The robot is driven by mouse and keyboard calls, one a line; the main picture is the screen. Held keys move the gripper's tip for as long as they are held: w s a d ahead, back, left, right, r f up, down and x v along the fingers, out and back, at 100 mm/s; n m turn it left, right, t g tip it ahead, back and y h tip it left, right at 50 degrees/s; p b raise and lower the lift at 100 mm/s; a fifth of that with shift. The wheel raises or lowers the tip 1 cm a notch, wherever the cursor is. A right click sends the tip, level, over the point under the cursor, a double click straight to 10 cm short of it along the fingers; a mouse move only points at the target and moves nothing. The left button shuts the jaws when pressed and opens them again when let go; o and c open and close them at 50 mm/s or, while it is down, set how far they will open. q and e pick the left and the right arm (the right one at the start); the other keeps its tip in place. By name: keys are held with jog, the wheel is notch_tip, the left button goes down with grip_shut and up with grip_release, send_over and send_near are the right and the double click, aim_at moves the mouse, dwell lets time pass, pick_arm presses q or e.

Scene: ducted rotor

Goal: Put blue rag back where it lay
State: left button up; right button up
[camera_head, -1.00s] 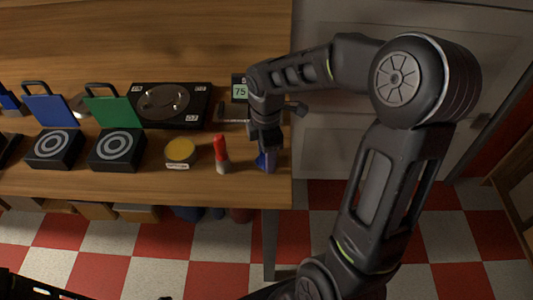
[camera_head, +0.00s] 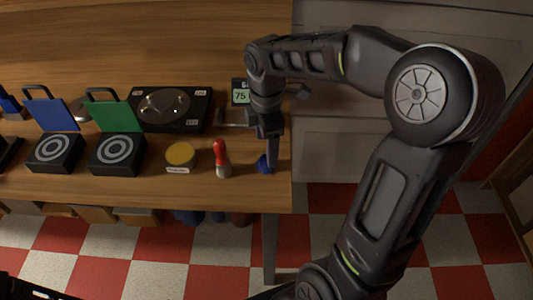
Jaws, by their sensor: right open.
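The blue rag (camera_head: 263,166) is a small crumpled blue patch on the wooden bench near its front right corner. My right gripper (camera_head: 270,167) points down at the rag's right side and partly hides it. It is open, with its fingertips close to the rag. I cannot tell whether they touch it. My left gripper is not clearly in view.
A red and white bottle-like object (camera_head: 221,160) stands just left of the rag. Left of it are a yellow-topped round tin (camera_head: 180,155) and two black boxes with ring marks (camera_head: 117,150) (camera_head: 55,150). A black turntable-like device (camera_head: 172,108) and a display reading 75 (camera_head: 240,95) sit behind.

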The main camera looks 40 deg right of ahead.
notch_tip(320, 180, up, 6)
